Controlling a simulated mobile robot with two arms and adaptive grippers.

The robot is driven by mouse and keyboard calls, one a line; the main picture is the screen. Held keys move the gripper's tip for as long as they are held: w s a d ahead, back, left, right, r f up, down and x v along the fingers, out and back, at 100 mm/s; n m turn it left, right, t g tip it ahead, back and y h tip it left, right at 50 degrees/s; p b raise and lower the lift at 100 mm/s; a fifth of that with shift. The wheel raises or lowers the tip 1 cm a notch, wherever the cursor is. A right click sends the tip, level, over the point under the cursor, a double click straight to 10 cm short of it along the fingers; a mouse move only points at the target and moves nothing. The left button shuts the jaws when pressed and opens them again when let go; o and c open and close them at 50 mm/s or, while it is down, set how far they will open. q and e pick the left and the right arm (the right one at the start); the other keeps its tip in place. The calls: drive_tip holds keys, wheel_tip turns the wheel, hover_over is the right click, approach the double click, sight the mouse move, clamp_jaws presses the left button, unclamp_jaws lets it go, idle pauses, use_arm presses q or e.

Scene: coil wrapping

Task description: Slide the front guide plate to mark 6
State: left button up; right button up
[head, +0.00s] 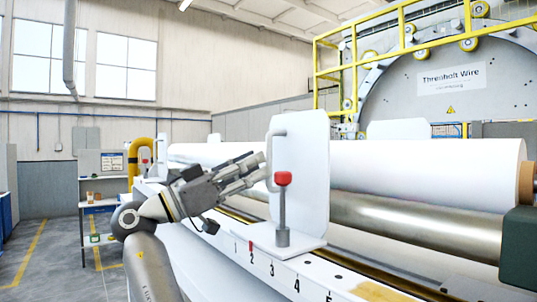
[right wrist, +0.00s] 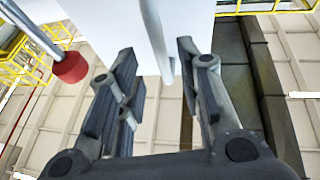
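The front guide plate (head: 312,185) is a white upright panel on a foot (head: 275,238) on the numbered rail. A red pointer (head: 250,246) at its foot sits at about mark 2. A red-topped clamp lever (head: 283,180) stands on the foot; its red knob also shows in the right wrist view (right wrist: 70,67). The plate has a pale bar handle (head: 272,150) on its left side. My right gripper (head: 258,172) is at this handle. In the right wrist view its fingers (right wrist: 155,85) are apart, with the handle (right wrist: 155,35) in line with the gap. My left gripper is out of view.
The rail (head: 318,278) shows marks up to 5 before the picture edge; mark 6 is out of view. A large white roll (head: 430,170) and a steel roller (head: 420,222) lie behind the plate. A yellow-railed machine (head: 440,75) stands at the back.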

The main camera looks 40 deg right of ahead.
sight(269, 183)
drive_tip(key=x, duration=0.2)
drive_tip(key=p+x, duration=0.1)
drive_tip(key=x, duration=0.1)
drive_tip(key=shift+w+d, duration=0.15)
drive_tip(key=shift+w, duration=0.05)
drive_tip(key=shift+s+d, duration=0.15)
drive_tip(key=shift+s, duration=0.05)
drive_tip(key=shift+c, duration=0.3)
clamp_jaws()
